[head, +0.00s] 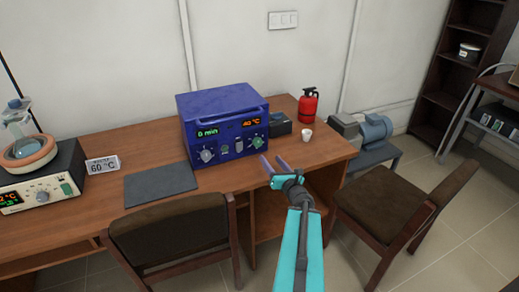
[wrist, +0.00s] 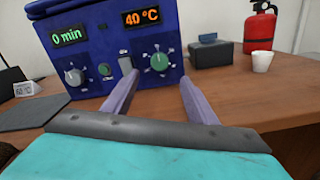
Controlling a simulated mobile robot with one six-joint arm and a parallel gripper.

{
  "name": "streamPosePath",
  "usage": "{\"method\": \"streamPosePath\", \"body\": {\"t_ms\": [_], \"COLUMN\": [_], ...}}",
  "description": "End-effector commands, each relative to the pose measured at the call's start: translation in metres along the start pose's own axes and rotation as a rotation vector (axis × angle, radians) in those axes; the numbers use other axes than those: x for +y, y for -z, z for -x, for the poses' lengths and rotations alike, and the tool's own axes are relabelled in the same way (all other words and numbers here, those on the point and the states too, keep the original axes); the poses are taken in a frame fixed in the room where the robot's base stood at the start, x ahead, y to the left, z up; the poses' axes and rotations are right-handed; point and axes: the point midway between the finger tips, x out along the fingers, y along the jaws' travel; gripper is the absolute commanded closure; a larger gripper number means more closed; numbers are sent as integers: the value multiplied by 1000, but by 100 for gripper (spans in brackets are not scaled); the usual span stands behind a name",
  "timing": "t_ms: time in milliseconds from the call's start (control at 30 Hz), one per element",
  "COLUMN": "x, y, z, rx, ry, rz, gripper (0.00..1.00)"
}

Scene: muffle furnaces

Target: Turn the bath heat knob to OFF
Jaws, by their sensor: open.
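The blue bath unit (head: 222,102) stands on the wooden desk, with a green "0 min" display and an orange "40 °C" display. A round green knob (wrist: 159,62) sits under the temperature display, with white marks around it; it also shows in the head view (head: 254,141). I cannot read its setting. A grey knob (wrist: 74,77) sits under the minutes display. My gripper (head: 273,159) is open and empty in front of the right part of the panel. In the wrist view its two fingers (wrist: 157,80) point toward the panel, the green knob showing between them.
A dark box (wrist: 210,54), a white cup (head: 306,135) and a red extinguisher (head: 308,105) stand right of the unit. A dark mat (head: 160,185) lies to its left. Further left are a "60 °C" sign (head: 103,165) and another heating device (head: 40,188). Chairs (head: 172,235) stand in front.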

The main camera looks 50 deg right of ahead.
Motion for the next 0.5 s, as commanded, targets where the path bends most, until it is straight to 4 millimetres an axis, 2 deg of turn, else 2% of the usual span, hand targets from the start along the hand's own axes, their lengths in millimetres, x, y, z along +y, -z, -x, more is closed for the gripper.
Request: {"method": "streamPosePath", "body": {"t_ms": [300, 500], "x": [0, 0], "y": [3, -1], "z": [-12, -33], "rx": [-2, -1], "ry": [-1, -1], "rz": [1, 0], "gripper": [48, 48]}}
